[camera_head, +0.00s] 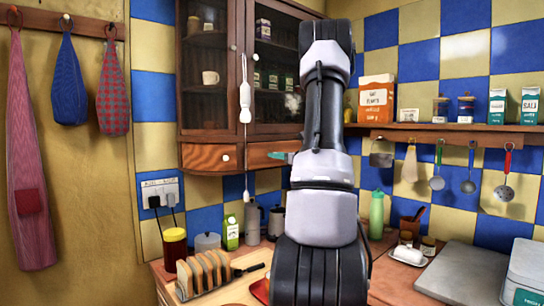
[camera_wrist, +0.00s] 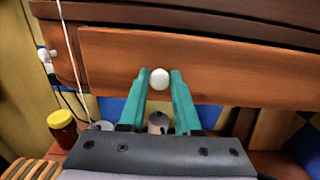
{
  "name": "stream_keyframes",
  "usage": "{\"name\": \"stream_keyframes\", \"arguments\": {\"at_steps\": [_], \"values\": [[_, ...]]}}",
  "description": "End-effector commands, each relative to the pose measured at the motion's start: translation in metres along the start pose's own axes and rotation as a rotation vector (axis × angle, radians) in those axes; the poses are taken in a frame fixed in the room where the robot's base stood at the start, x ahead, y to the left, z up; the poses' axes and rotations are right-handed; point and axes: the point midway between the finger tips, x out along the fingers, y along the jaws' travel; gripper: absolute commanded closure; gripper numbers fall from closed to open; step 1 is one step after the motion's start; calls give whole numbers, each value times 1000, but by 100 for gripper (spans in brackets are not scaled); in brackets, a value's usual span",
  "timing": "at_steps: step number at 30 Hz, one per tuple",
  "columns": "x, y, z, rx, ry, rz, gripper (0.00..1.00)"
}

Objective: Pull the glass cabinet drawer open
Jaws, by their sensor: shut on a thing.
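The glass cabinet (camera_head: 243,60) hangs on the wall with its glass doors shut. Two wooden drawers run along its bottom. The right drawer (camera_head: 262,152) is partly hidden behind my arm. In the wrist view, its wooden front (camera_wrist: 230,68) fills the upper middle, with a round white knob (camera_wrist: 160,78). My gripper (camera_wrist: 160,76) has its two teal fingers on either side of this knob, shut on it. In the head view, only a teal fingertip of my gripper (camera_head: 283,156) shows beside the drawer. I cannot tell how far the drawer stands out.
The left drawer (camera_head: 205,157) has its own white knob. A white pull cord (camera_head: 245,100) hangs in front of the cabinet. Below, the counter holds sliced bread (camera_head: 203,270), a red jar with a yellow lid (camera_head: 175,248) and a green bottle (camera_head: 376,213).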

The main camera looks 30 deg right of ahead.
Motion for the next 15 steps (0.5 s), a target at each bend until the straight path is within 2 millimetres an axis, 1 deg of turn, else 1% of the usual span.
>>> {"name": "stream_keyframes", "arguments": {"at_steps": [1, 3, 6, 9, 12, 15], "values": [[-18, -2, 0, -1, 1, -8, 100], [-39, -2, 0, -1, 1, -8, 100], [-68, -2, 0, 0, 2, -8, 100], [-91, -2, 0, 0, 0, -7, 100], [-106, -2, 0, 1, 1, -6, 100], [-112, -1, 0, 1, -1, -5, 100]]}}
